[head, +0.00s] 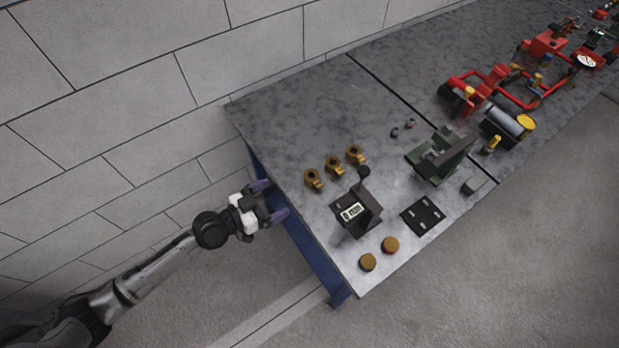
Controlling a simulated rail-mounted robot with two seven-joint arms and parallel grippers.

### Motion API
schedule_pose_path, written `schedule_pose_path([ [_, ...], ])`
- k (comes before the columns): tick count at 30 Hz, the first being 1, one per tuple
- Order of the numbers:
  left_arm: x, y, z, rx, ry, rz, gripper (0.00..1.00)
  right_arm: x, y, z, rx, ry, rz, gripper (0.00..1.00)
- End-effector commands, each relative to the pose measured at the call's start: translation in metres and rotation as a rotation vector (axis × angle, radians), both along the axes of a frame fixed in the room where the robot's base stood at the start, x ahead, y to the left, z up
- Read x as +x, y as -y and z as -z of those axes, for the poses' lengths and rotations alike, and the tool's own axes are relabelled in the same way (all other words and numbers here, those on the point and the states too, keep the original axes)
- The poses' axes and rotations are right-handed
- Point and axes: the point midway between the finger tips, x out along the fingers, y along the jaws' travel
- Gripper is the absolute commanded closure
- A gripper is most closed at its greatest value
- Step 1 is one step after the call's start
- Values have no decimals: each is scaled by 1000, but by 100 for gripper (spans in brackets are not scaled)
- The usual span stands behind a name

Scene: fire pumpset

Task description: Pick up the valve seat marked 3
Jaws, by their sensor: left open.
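Three brass fittings stand in a slanting row on the grey bench: a near-left one (313,178), a middle one (334,166) and a far-right one (354,154). Two round brass-coloured discs, one (368,262) and another (390,245), lie near the bench's front corner. No number is legible on any of these, so I cannot tell which is the valve seat marked 3. My left gripper (274,200) is open and empty at the bench's left edge, to the left of the brass fittings and apart from them. My right gripper is out of view.
A dark box with a display (352,212) stands between the fittings and the discs. A black slotted plate (423,215) and a green vise-like fixture (440,158) are further right. Red pump equipment (490,85) fills the far end. A wall borders the bench's back.

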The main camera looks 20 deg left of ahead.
Motion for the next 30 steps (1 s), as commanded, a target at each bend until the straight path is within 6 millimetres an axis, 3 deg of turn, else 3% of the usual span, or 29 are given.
schedule_pose_path([
  [12,54,36,10,14,8,3,4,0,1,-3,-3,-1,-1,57],
  [23,72,48,14,15,7,5,4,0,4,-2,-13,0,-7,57],
  [30,99,62,21,13,5,6,4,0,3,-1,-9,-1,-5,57],
])
